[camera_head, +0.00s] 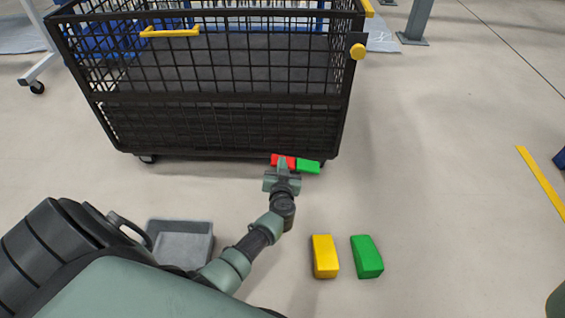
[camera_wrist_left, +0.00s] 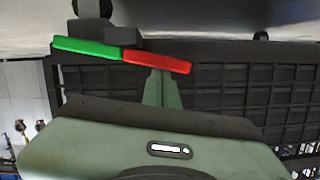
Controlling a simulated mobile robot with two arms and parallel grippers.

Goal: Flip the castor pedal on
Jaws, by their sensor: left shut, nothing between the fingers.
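The castor pedal sits low at the front right corner of the black mesh cart (camera_head: 215,128). It has a red half (camera_head: 282,160) on the left and a green half (camera_head: 308,167) on the right. In the left wrist view the cart appears upside down, with the green half (camera_wrist_left: 87,49) at left and the red half (camera_wrist_left: 157,62) at right. My left gripper (camera_head: 283,162) is shut and empty, its fingertips overlapping the red half in the head view. In the left wrist view the fingertips (camera_wrist_left: 158,75) reach the red half's edge; I cannot tell whether they touch. My right gripper is not in view.
A yellow block (camera_head: 325,256) and a green block (camera_head: 367,256) are on the floor right of my left arm. A grey open tray (camera_head: 180,241) is at lower left.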

